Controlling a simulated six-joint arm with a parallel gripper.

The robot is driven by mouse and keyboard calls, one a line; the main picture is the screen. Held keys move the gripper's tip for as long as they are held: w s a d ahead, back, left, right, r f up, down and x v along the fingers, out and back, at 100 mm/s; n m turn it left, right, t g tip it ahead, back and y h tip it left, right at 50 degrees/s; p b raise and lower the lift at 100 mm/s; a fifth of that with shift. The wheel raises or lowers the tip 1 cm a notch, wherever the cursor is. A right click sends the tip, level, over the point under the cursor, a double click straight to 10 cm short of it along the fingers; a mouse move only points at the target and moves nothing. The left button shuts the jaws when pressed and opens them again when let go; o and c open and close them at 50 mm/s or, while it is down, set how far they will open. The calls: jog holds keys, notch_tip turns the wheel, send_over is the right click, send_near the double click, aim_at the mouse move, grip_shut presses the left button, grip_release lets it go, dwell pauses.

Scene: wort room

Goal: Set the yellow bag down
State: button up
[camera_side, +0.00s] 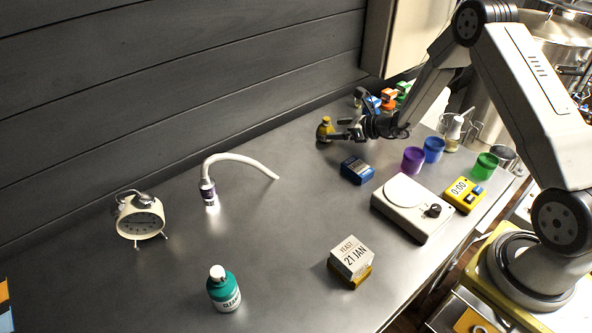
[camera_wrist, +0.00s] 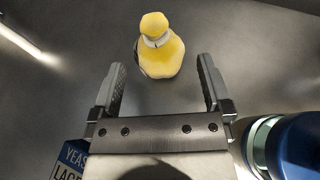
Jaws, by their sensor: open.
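The yellow bag (camera_side: 325,129) stands on the grey worktop near the back wall, with a narrow tied neck and a rounded top. In the wrist view the bag (camera_wrist: 162,52) lies just ahead of the fingertips, roughly centred between them. My gripper (camera_side: 341,130) is to the right of the bag in the side view, low over the worktop. In the wrist view the two fingers of my gripper (camera_wrist: 161,75) are spread apart with nothing held between them.
A blue box (camera_side: 357,170) sits close below my gripper. Purple (camera_side: 413,160) and blue (camera_side: 433,150) cups stand to the right. Small orange, blue and green items (camera_side: 388,100) cluster behind my wrist. A lamp (camera_side: 209,190) stands left; worktop between is clear.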

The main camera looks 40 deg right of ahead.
jog(key=v, duration=0.7)
jog(key=shift+s+d+r, duration=0.1)
jog(key=shift+s+d, duration=0.05)
jog(key=shift+s, duration=0.15)
jog(key=s+a+n+g+y, duration=0.1)
jog(key=a+n, duration=0.1)
jog(key=a, duration=0.1)
jog(key=s+a+r+n+g, duration=0.1)
jog(key=a+n+g, duration=0.1)
jog(key=s+a+n+g+y, duration=0.1)
jog(key=a+n, duration=0.1)
jog(key=a, duration=0.1)
jog(key=shift+s+a+r+n+y, duration=0.3)
jog(key=shift+s+a+n, duration=0.05)
jog(key=shift+s+n, duration=0.05)
jog(key=s+a+r+n+g+h, duration=0.3)
jog(key=s+n, duration=0.5)
jog(key=n, duration=0.4)
jog(key=s+a+r+n+g+h, duration=0.2)
jog(key=s+a+n+h, duration=0.2)
jog(key=s+n, duration=0.3)
jog(key=n, duration=0.5)
jog(key=shift+s+r+n+g+h, duration=0.3)
jog(key=shift+s+r+n+g, duration=0.05)
jog(key=shift+n+g, duration=0.05)
